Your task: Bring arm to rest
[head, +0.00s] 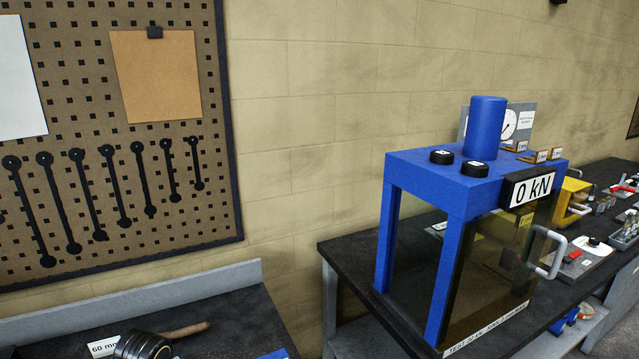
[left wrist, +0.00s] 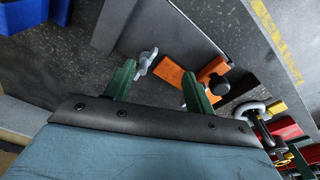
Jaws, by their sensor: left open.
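My left gripper (left wrist: 158,84) shows in the left wrist view, with its two green fingers spread apart and no object clearly held between them. A small light-grey part (left wrist: 146,62) appears beside the left finger. An orange piece (left wrist: 172,73) appears between and beyond the fingers; I cannot tell whether either touches the gripper. Neither of my arms shows in the head view, and my right gripper is in no view.
In the head view a blue press frame (head: 463,190) with a tinted door and a "0 kN" display stands on a dark bench. A pegboard (head: 215,110) hangs at left. The left wrist view shows a light-grey ring (left wrist: 249,110) and a blue object (left wrist: 25,15).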

